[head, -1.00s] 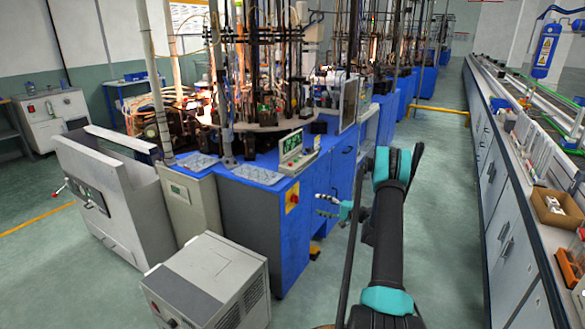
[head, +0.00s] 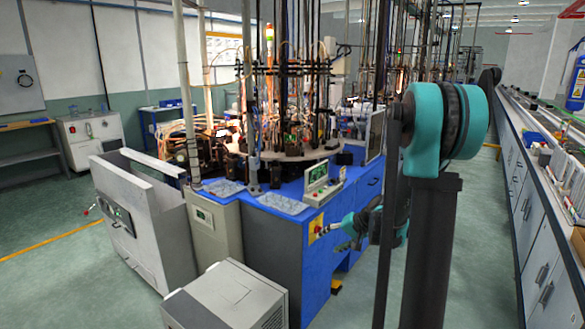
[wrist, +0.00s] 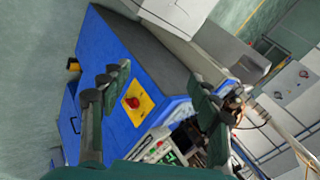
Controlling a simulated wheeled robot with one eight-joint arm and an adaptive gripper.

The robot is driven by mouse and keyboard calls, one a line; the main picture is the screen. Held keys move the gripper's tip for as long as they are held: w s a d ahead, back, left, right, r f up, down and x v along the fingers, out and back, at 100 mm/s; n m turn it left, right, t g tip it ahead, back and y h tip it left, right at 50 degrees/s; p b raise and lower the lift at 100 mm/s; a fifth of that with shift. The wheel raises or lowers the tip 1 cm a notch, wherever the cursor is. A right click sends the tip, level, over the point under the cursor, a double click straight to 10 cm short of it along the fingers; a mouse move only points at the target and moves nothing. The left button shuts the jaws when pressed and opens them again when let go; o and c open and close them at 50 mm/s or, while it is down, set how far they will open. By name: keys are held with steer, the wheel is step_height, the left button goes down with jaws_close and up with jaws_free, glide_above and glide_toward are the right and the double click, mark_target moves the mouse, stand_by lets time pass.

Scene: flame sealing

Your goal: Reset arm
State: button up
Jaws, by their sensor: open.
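My gripper (head: 330,238) is open and empty, held in the air in front of the side of the blue machine cabinet (head: 270,250). In the wrist view its two dark fingers (wrist: 157,82) stand wide apart. Between them, beyond the tips, shows a red button on a yellow plate (wrist: 137,103) on the cabinet (wrist: 110,55). No contact with the button is visible. In the head view my raised arm, black with teal joints, fills the right of centre, with the gripper low to its left.
A grey box unit (head: 225,297) stands in front at the bottom. A white open-topped machine (head: 145,220) is at left. A long bench (head: 535,225) runs along the right. The sealing machine (head: 290,130) with tubes and flames stands behind. Green floor (head: 50,285) is open at lower left.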

steer(key=s+d+f+n+h, duration=0.1)
steer(key=s+d+h, duration=0.1)
steer(key=s, duration=1.2)
steer(key=s+d+f+n+g+h, duration=0.1)
steer(key=s+d+n+h, duration=0.1)
steer(key=s, duration=1.1)
steer(key=d+h, duration=0.1)
steer(key=h, duration=0.1)
steer(key=shift+s+d+f+h, duration=0.15)
steer(key=shift+s+h, duration=0.2)
steer(key=shift+h, duration=0.05)
